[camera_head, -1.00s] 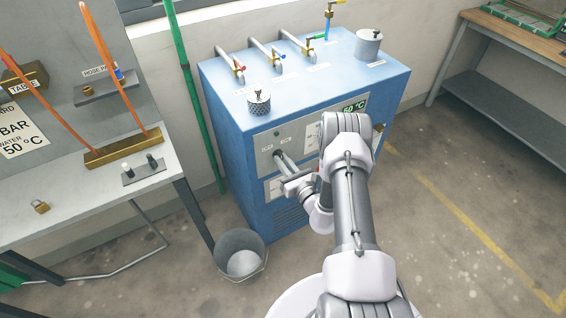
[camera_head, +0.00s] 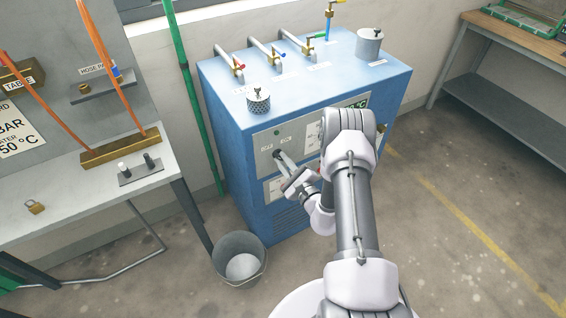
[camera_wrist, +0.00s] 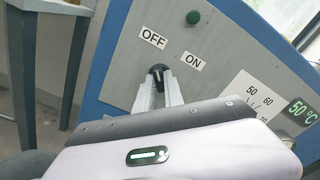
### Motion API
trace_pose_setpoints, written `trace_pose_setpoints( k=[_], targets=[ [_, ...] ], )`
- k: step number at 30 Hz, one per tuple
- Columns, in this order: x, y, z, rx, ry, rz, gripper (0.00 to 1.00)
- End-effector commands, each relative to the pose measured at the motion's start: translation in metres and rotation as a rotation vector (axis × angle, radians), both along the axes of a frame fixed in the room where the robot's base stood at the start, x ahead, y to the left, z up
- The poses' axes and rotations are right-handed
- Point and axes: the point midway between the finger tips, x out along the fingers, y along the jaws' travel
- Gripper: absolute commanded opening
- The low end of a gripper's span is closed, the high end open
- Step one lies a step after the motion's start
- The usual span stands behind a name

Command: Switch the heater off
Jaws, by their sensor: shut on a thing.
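The heater is a blue cabinet (camera_head: 232,160) with a grey front panel (camera_wrist: 235,55). Its small black rotary switch (camera_wrist: 159,70) sits below the OFF label (camera_wrist: 153,38) and the ON label (camera_wrist: 193,61). My gripper (camera_wrist: 158,82) is shut on this switch, and its fingers hide part of it. Which label the switch points at is hard to tell. In the head view, my gripper (camera_head: 281,158) reaches the upper left of the panel. A green round lamp or button (camera_wrist: 193,17) is above the labels.
A metal bucket (camera_head: 240,262) stands on the floor by the heater's left front corner. A grey bench (camera_head: 95,195) is at left. Pipes with coloured valves (camera_head: 281,56) run on the heater's top. The floor at right is clear.

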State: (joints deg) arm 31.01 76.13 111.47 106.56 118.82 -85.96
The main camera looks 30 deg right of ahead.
Motion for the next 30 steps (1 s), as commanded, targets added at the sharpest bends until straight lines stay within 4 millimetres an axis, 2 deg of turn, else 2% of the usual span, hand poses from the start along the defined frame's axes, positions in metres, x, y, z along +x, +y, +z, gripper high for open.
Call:
trace_pose_setpoints(
  k=[9,22,23,25,26,30],
  targets=[
    [-0.0007,0.0003,-0.0014,-0.068,0.0,0.0,0.0],
    [-0.0008,0.0003,-0.0013,-0.076,0.0,0.0,0.0],
    [-0.0008,0.0003,-0.0013,-0.076,0.0,0.0,0.17],
    [-0.0007,0.0003,-0.0011,-0.076,0.0,0.0,0.31],
    [-0.0006,0.0003,-0.001,-0.076,0.0,0.0,0.35],
    [-0.0004,0.0001,-0.0006,-0.075,-0.001,0.0,0.35]
  ],
)
